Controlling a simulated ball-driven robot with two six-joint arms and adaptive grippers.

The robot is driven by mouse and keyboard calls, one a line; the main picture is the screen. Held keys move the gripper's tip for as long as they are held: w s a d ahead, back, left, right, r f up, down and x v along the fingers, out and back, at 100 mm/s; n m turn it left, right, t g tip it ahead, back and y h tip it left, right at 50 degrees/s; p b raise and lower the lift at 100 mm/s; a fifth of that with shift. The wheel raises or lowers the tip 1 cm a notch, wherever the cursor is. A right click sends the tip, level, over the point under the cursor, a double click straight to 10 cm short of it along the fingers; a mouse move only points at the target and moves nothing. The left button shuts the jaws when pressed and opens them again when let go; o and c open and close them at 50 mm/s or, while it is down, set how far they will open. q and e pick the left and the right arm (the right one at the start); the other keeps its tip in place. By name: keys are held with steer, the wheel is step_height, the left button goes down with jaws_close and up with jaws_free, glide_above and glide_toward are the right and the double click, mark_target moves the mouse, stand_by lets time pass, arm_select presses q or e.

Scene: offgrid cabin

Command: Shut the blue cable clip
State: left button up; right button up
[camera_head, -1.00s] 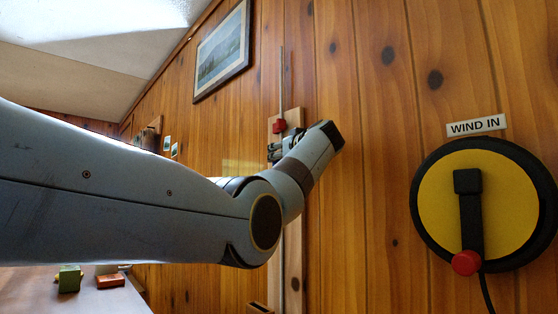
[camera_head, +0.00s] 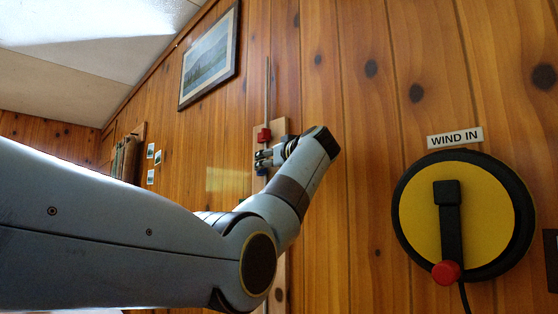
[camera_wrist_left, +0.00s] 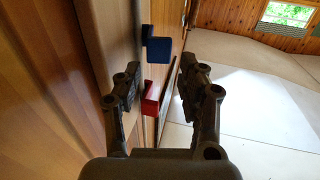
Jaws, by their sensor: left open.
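The blue cable clip (camera_wrist_left: 160,52) is on the wood wall, standing out from it in the left wrist view. It lies ahead of the fingers, above the red clip (camera_wrist_left: 154,97). I cannot tell how far its flap stands open. In the head view only a small blue part (camera_head: 261,172) shows just below my left gripper (camera_head: 265,158). The red clip also shows in the head view (camera_head: 264,135), just above the gripper. In the wrist view my left gripper (camera_wrist_left: 160,75) is open, with nothing held between its fingers. My right gripper is out of view.
The clips sit along a thin vertical cable or rod (camera_head: 267,90) on a wood board. A yellow and black reel (camera_head: 415,215) with a red-knobbed crank hangs at right, under a "WIND IN" label (camera_head: 455,137). A framed picture (camera_head: 209,60) hangs above left.

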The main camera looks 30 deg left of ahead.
arm_select(q)
steer(key=v, duration=0.8)
steer(key=shift+f, duration=0.1)
steer(key=shift+c, duration=0.2)
